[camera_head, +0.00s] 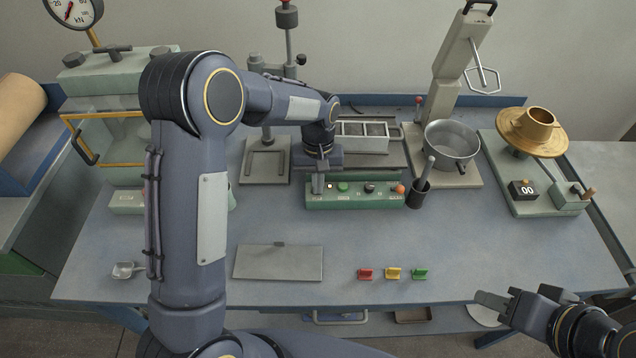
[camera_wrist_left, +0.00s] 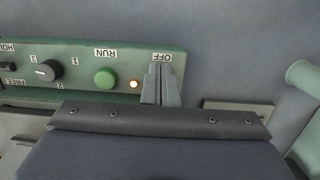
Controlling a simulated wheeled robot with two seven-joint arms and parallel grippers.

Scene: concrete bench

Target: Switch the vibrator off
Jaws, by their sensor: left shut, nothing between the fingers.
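The green control panel (camera_head: 355,202) stands on the bench, with a green button, a dial and an orange knob in the head view. My left gripper (camera_head: 318,190) is shut and empty at the panel's left end. Its fingers (camera_wrist_left: 161,85) cover the spot beside the OFF label, so the OFF button is hidden; contact cannot be told. My right gripper (camera_head: 496,302) is at the front right, away from the panel.
A metal mould (camera_head: 362,138) sits behind the panel, and a dark cup with a tool (camera_head: 419,193) stands right of it. A grey plate (camera_head: 279,263) and red, yellow and green pieces (camera_head: 392,273) lie in front. The bench between them and the panel is clear.

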